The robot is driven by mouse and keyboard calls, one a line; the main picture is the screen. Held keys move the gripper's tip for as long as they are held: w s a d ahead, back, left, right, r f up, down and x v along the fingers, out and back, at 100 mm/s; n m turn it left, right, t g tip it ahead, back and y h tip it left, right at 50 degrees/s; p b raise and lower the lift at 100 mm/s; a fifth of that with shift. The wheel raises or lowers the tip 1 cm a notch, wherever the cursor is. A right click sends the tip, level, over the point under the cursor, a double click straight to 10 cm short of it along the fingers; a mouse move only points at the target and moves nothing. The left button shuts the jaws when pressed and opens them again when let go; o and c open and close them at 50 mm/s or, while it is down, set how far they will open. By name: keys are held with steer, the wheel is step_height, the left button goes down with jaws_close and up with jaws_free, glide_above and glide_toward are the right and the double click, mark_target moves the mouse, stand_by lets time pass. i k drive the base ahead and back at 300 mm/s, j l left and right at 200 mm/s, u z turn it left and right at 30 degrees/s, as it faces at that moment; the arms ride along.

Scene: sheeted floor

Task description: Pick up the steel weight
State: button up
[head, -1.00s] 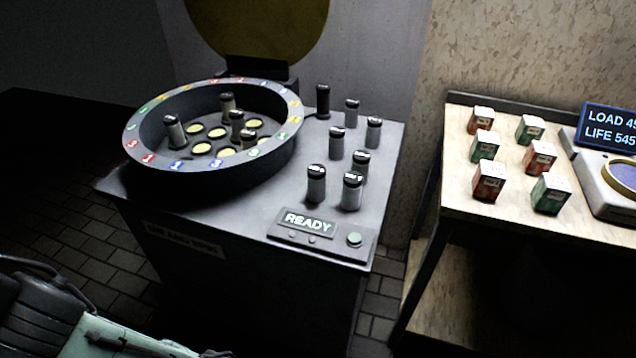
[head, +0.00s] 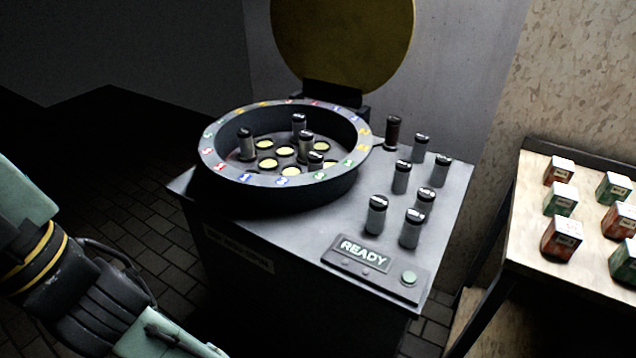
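No thing in view is clearly marked as the steel weight. Several small capped cylinders stand upright on the grey machine top, right of the round bowl. One at the back (head: 393,132) is darker than the others; I cannot tell whether it is the steel weight. Paler grey cylinders stand nearer the front, such as the front-left one (head: 376,216) and the front-right one (head: 411,230). More cylinders, such as the left one (head: 246,145), stand in the bowl (head: 345,184). My arm shows at the lower left, apart from the machine; my gripper is out of view.
A panel reading READY (head: 364,254) with a green button (head: 409,278) lies at the machine's front edge. A yellow round lid (head: 345,40) stands raised behind the bowl. A wooden table (head: 530,215) at the right holds red and green boxes. Tiled floor lies left of the machine.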

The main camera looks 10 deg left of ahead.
mark_target(379, 204)
steer(key=i+l+u, duration=0.25)
steer(key=l, duration=0.2)
steer(key=i+l+u, duration=0.1)
steer(key=l+u, duration=0.2)
steer(key=l, duration=0.2)
steer(key=l+u, duration=0.25)
steer(key=l, duration=0.25)
steer(key=i+l+u, duration=0.1)
steer(key=l+u, duration=0.15)
steer(key=l, duration=0.3)
